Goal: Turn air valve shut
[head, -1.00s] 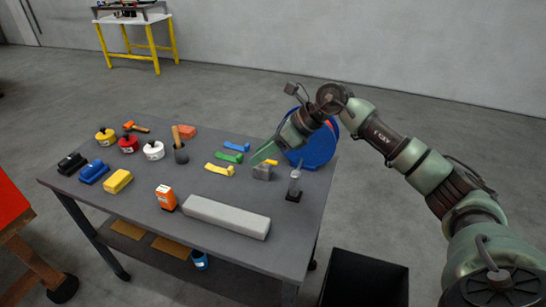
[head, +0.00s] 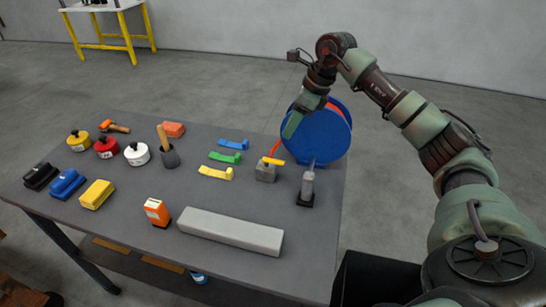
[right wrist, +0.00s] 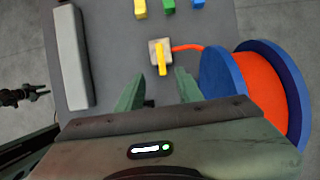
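The air valve (head: 265,174) is a small grey block on the right part of the table, with a yellow lever (head: 273,161) on top. An orange hose runs from it to the blue reel. In the right wrist view the valve (right wrist: 153,52) lies ahead of the fingertips, and its lever (right wrist: 162,62) points toward my gripper, crosswise to the hose (right wrist: 188,47). My right gripper (right wrist: 158,88) is open and empty, its green fingers apart. In the head view my right gripper (head: 288,128) hangs above and beyond the valve, apart from it. My left gripper is not in view.
The blue reel (head: 318,137) stands close behind the valve. A long grey bar (head: 231,232) lies in front.

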